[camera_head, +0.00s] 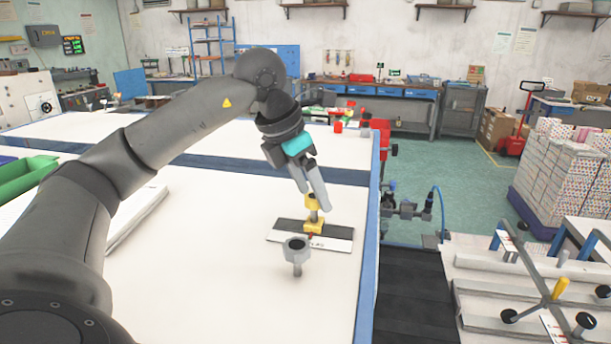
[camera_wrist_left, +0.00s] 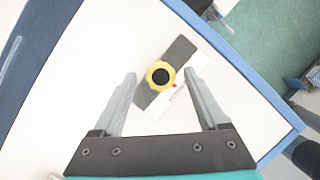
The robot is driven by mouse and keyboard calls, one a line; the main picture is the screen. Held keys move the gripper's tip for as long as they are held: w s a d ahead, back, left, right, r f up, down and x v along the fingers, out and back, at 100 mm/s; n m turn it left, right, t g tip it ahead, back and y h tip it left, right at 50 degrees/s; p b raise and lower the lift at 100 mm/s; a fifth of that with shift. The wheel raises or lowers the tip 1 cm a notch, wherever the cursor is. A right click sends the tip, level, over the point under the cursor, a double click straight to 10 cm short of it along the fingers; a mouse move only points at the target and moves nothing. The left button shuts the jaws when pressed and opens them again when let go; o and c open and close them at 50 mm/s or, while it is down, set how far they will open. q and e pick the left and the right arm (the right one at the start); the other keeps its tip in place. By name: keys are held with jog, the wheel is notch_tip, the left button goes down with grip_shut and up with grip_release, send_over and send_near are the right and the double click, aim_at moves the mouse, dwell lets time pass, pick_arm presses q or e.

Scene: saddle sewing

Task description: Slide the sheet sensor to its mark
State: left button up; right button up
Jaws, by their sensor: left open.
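My left gripper (camera_head: 317,196) is open and points down at the knob. In the left wrist view its fingertips (camera_wrist_left: 161,77) lie on both sides of the knob, with gaps. I cannot tell whether they reach its height. My right gripper is not in view.
A grey round-headed post (camera_head: 297,256) stands just in front of the strip. A green bin (camera_head: 25,175) is at the far left.

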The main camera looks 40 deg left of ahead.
pick_arm(q)
jog(key=p+v, duration=0.2)
jog(key=v, duration=1.3)
jog(key=shift+p, duration=0.4)
jog(key=shift+s, duration=0.15)
